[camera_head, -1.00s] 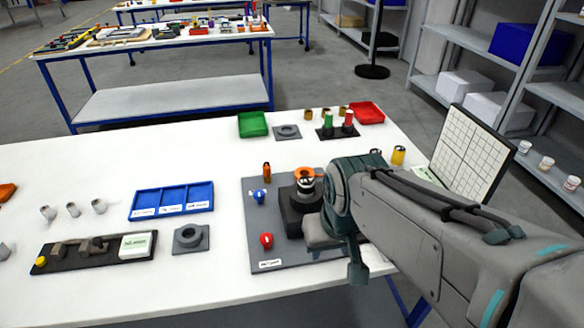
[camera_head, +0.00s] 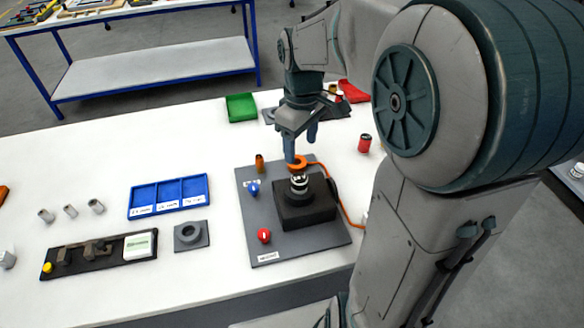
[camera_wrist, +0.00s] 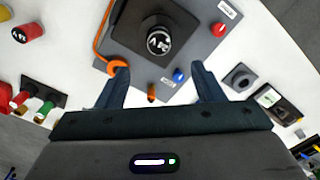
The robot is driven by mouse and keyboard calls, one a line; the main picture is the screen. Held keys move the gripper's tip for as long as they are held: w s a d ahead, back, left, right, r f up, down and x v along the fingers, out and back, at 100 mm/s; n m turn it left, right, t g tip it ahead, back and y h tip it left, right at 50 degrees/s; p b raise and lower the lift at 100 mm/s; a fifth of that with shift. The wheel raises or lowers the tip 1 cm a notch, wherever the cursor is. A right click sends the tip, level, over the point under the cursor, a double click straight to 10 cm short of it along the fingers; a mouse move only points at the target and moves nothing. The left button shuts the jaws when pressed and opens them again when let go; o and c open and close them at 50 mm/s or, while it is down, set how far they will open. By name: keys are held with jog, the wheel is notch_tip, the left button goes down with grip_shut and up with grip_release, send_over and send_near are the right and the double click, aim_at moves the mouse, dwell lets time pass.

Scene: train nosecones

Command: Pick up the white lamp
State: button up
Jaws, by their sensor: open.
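I cannot tell for sure which piece is the white lamp. A black-and-white round piece (camera_head: 298,182) sits upright on a black block (camera_head: 305,208); in the wrist view its marked top (camera_wrist: 159,40) lies ahead of the fingers. Pale cylinders (camera_head: 70,210) stand at the left of the table, and a whitish one (camera_head: 7,259) stands at the left edge. My gripper (camera_head: 300,143) points down over the back of the grey plate, behind the black-and-white piece. In the wrist view its two fingers (camera_wrist: 160,80) are spread, with nothing held between them.
The grey plate (camera_head: 265,225) carries blue (camera_head: 253,189) and red (camera_head: 264,236) knobs. An orange cable (camera_head: 343,205) with an orange ring runs beside the block. A blue tray (camera_head: 168,196) and green tray (camera_head: 240,107) lie nearby. A red cylinder (camera_head: 365,143) stands right. The table front is clear.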

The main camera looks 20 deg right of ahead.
send_over(300, 178)
jog(key=f, duration=0.6)
jog(key=shift+s+d+f, duration=0.1)
jog(key=shift+s+f, duration=0.1)
jog(key=shift+w+f+p, duration=0.2)
jog(key=shift+f+p, duration=0.35)
jog(key=shift+f, duration=2.5)
jog(key=c, duration=1.1)
